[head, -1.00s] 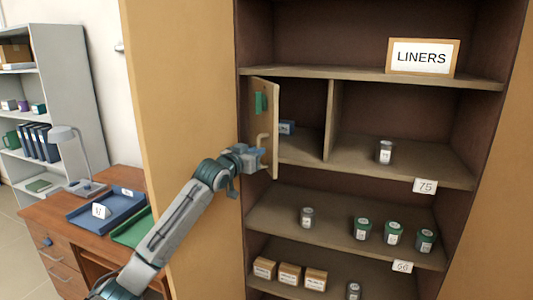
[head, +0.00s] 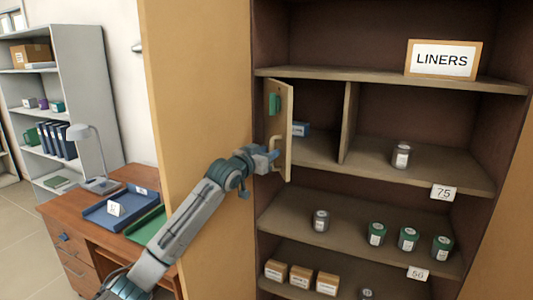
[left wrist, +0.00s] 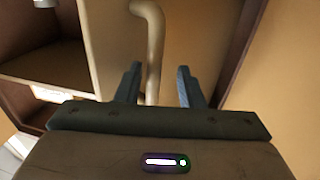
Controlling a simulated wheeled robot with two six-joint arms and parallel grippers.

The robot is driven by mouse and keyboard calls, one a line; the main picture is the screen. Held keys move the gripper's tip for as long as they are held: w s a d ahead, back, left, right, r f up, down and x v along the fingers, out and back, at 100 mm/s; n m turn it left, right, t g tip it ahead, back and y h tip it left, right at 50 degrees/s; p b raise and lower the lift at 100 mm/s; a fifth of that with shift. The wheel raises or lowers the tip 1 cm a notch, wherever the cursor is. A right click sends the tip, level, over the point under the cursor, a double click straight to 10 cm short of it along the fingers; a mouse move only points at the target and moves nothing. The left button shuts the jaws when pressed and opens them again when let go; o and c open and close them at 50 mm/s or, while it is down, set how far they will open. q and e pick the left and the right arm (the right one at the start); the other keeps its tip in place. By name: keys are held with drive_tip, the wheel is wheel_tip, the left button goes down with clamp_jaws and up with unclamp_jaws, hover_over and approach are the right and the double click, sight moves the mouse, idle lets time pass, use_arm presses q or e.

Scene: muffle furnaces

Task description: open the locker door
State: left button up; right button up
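The small locker door (head: 283,115) hangs in the left part of the cabinet's upper compartment and stands swung outward, open. My left gripper (head: 272,156) is at the handle's lower part, in front of the door. In the left wrist view its two fingers (left wrist: 160,86) are apart, and the handle (left wrist: 153,45) runs down between them, nearer the left finger. Whether a finger touches it I cannot tell. My right gripper is not in view.
A tan cabinet door (head: 200,90) stands left of the shelves. Lower shelves hold jars (head: 408,239) and small boxes (head: 301,276). A desk (head: 70,215) with blue tray (head: 120,212) stands at the left.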

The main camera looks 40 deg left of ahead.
use_arm(q)
drive_tip(key=s+b, duration=0.8)
drive_tip(key=s, duration=0.2)
drive_tip(key=shift+s+d, duration=0.2)
drive_tip(key=shift+s, duration=0.15)
idle(0.6)
